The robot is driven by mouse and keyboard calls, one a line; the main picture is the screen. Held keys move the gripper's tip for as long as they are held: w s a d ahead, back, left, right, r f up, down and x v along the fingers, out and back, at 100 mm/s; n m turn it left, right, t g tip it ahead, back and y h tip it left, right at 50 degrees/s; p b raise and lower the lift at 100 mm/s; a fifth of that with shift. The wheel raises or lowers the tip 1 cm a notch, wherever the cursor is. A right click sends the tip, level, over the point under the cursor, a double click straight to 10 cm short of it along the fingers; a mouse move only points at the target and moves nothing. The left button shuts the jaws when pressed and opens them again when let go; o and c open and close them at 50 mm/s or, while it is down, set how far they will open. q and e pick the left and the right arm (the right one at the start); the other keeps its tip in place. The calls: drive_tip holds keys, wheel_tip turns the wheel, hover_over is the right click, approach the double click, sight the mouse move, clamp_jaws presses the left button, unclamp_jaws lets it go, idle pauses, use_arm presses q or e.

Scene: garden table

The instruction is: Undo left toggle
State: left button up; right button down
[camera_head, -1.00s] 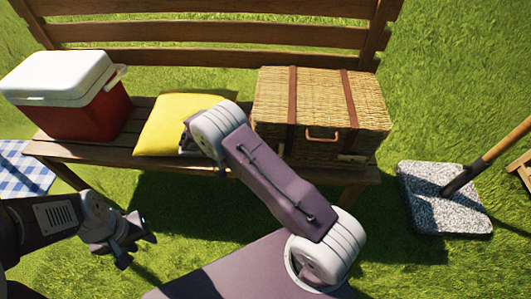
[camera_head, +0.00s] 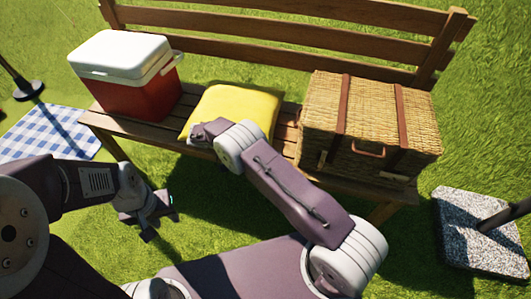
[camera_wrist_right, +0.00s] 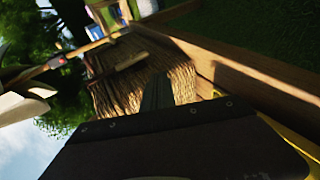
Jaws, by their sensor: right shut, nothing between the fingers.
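The wicker basket (camera_head: 365,130) sits at the right on the bench, with two brown straps and a handle. Its left toggle (camera_head: 322,160), a small pale wooden bar, shows low on the front. The right toggle (camera_head: 393,176) is farther right. In the right wrist view a wooden toggle (camera_wrist_right: 130,60) lies on the wicker; which one, I cannot tell. My right gripper (camera_wrist_right: 157,92) is shut and empty, pointing at the wicker, apart from that toggle in the picture. In the head view its fingers cannot be made out. My left gripper (camera_head: 152,213) is open and empty, below the bench's front.
The bench (camera_head: 133,123) also holds a yellow cushion (camera_head: 235,108) and a red cooler (camera_head: 135,90) with a white lid. A granite slab with a pole (camera_head: 465,240) stands right. A checked cloth (camera_head: 50,135) lies left. Grass is free in front of the bench.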

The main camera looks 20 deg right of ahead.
drive_tip(key=shift+w+a, duration=0.3)
drive_tip(key=shift+a, duration=0.65)
